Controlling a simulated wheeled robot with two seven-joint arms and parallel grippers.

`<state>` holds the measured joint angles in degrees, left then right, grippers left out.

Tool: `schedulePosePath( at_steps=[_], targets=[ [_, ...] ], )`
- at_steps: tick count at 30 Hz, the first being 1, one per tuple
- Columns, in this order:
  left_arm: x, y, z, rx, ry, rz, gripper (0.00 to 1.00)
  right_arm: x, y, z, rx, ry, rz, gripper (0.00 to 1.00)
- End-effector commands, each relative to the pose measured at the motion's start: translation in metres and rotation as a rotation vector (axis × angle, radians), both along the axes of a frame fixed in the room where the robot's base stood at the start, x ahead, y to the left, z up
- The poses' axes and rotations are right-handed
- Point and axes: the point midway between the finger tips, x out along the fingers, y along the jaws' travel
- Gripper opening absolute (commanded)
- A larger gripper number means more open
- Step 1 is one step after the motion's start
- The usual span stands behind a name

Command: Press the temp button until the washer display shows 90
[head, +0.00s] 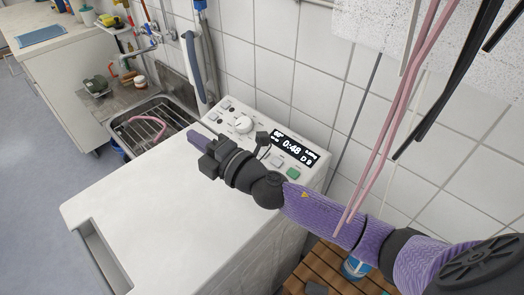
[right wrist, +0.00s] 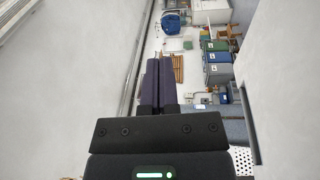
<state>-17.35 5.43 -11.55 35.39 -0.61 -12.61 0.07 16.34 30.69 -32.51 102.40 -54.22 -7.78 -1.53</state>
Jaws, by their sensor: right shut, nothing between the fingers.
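The white washer (head: 150,215) has a control panel along its back edge. Its black display (head: 293,148) reads 0:48 in large digits; the smaller text at its left is too small to read surely. A round dial (head: 243,124), several small buttons (head: 227,104) left of it and a green button (head: 293,173) are on the panel. I cannot tell which is the temp button. My left gripper is not in view.
A metal sink (head: 150,125) and a counter (head: 50,50) stand at the left. Pink and black cords (head: 395,120) hang at the right. A wooden slatted surface (head: 325,268) with a blue can (head: 354,267) is below my right arm.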

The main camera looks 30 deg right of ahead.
Motion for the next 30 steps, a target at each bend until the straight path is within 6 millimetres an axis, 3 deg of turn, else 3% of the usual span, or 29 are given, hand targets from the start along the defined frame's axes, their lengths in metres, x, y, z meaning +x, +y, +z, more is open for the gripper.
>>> schedulePosePath(
  at_steps=[1, 3, 6, 9, 12, 16, 30],
  targets=[
    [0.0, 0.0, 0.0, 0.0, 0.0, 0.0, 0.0, 0.011, 0.007, 0.006, -0.241, -0.106, 0.142, 0.0],
    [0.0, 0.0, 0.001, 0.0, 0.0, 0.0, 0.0, 0.02, 0.002, -0.007, -0.615, -0.173, 0.344, 0.0],
    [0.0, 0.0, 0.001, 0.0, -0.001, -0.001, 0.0, 0.029, -0.039, -0.031, -1.013, -0.121, 0.517, 0.0],
    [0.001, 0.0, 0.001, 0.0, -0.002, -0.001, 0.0, 0.033, -0.079, -0.042, -1.226, -0.033, 0.587, 0.0],
    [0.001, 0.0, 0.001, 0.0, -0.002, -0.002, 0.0, 0.034, -0.111, -0.045, -1.356, 0.049, 0.623, 0.0],
    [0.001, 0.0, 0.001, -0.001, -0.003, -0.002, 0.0, 0.033, -0.134, -0.046, -1.438, 0.115, 0.645, 0.0],
    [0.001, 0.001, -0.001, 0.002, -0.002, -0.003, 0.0, 0.033, -0.14, -0.048, -1.458, 0.134, 0.651, 0.0]
  ],
)
